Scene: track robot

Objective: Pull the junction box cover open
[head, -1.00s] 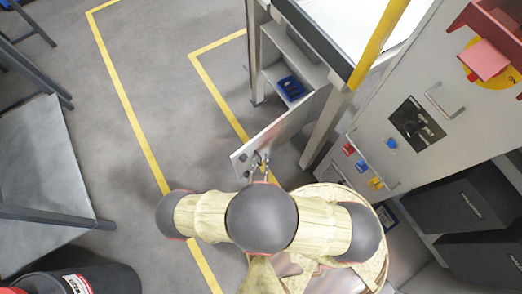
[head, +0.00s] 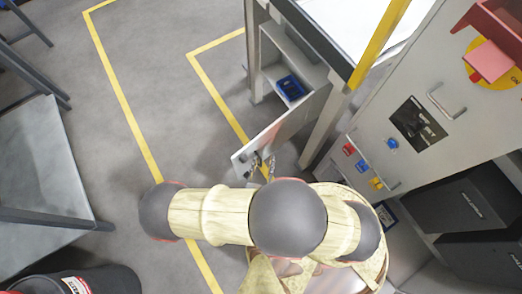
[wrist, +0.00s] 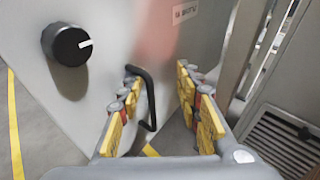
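The grey cover (head: 280,132) stands swung out from the box (head: 292,58) under the table in the head view, with the box's inside showing. In the wrist view the cover (wrist: 100,35) fills the left and middle, with a round black knob (wrist: 68,43) and a black bar handle (wrist: 149,95). My gripper (wrist: 160,112) has its yellow-padded fingers apart, one on each side of the handle. The handle lies nearer the left finger; I cannot tell whether they touch. In the head view my gripper (head: 262,166) is small at the cover's outer end, partly hidden by my arm.
A blue bin (head: 291,87) sits inside the box. A control panel (head: 415,125) with a handle and coloured switches stands at the right. A grey table (head: 45,185) and a dark drum (head: 85,282) are at the left. Floor between yellow lines is clear.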

